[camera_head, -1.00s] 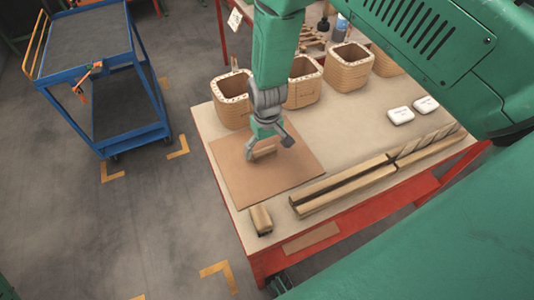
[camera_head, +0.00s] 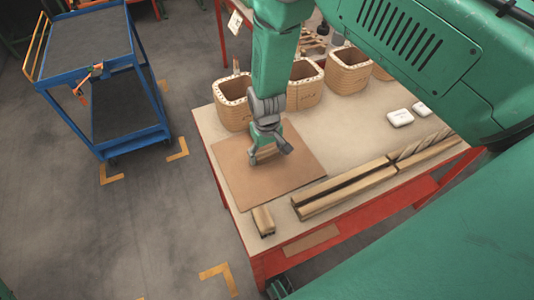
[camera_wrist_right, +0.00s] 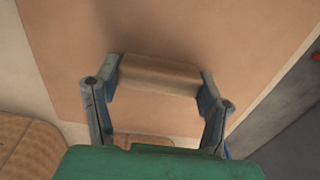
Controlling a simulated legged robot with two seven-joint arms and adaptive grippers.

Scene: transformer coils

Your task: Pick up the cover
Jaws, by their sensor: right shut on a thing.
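The cover (camera_head: 285,178) is a flat brown board with a block-shaped wooden handle on its top. It lies at the left end of the table, and I see no clear gap under it. My right gripper (camera_head: 268,154) points down over its middle. In the right wrist view, my right gripper (camera_wrist_right: 160,88) has its two fingers at either end of the handle (camera_wrist_right: 160,76), closed on it. The cover (camera_wrist_right: 210,30) fills much of that view. The fingers partly hide the handle in the head view. My left gripper is not in view.
Several woven-looking coils (camera_head: 348,72) stand along the table's back edge. Two white boxes (camera_head: 400,118) lie at the right. Long wooden bars (camera_head: 345,188) and a small block (camera_head: 263,220) lie near the front. A blue cart (camera_head: 135,140) stands on the floor at left.

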